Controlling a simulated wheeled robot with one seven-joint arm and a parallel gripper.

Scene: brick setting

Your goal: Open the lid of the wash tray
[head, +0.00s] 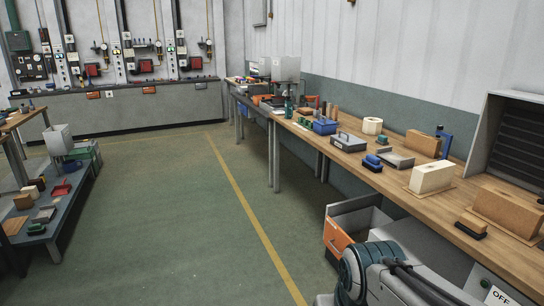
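No wash tray can be made out for certain. A low grey box with a dark top and a handle (349,142) sits on the long wooden workbench (405,171) to the right; it may be the wash tray with its lid down, but it is too small to tell. A small blue box (325,126) stands just beyond it. My arm shows at the bottom right, low beside the bench, far from both boxes. My gripper is not in view.
Brushes, blocks and a cream block (432,177) crowd the bench's near part. An orange-fronted drawer (338,238) stands out below the bench. A low shelf unit (58,205) is at the left. The green floor (175,220) between is clear, with a yellow line.

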